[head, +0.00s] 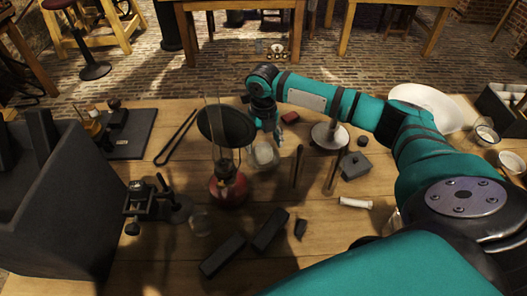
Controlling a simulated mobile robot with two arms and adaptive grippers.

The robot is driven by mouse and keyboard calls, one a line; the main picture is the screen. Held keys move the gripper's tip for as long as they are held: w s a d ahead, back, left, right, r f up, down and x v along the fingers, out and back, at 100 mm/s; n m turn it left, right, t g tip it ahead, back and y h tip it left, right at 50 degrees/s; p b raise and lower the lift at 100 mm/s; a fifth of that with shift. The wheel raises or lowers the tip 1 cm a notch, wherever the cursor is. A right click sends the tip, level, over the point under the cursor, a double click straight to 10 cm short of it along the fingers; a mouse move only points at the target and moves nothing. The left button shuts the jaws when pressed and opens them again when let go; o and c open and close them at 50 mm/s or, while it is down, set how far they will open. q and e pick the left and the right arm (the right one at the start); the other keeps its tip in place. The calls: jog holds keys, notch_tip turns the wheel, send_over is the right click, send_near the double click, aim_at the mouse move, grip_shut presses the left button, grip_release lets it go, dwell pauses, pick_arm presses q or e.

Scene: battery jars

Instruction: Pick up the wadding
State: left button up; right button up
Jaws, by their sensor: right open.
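A whitish, rounded lump that looks like the wadding (263,153) sits on the wooden table near the middle, in or behind something clear like a glass. A small white roll (355,202) lies further right and nearer; I cannot tell for certain which of the two is the wadding. My right gripper (268,130) comes in from the right over the table and points down. It is open, its fingers just above and beside the whitish lump, with nothing seen between them. Whether it touches the lump is unclear. My left gripper is not in view.
A red-based lamp-like stand (228,188) with a dark disc stands close left of the lump. A pale round-topped stand (329,136) and a dark block (355,165) are to the right. Dark bars (222,255) lie in front. A large dark box (60,210) fills the left.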

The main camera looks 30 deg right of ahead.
aim_at(264, 147)
notch_tip(264, 147, down, 3)
jog(key=shift+w+f, duration=0.1)
jog(key=shift+c, duration=0.3)
jog(key=c, duration=0.9)
notch_tip(264, 147, up, 10)
jog(key=shift+r+b, duration=0.1)
jog(key=shift+b, duration=0.25)
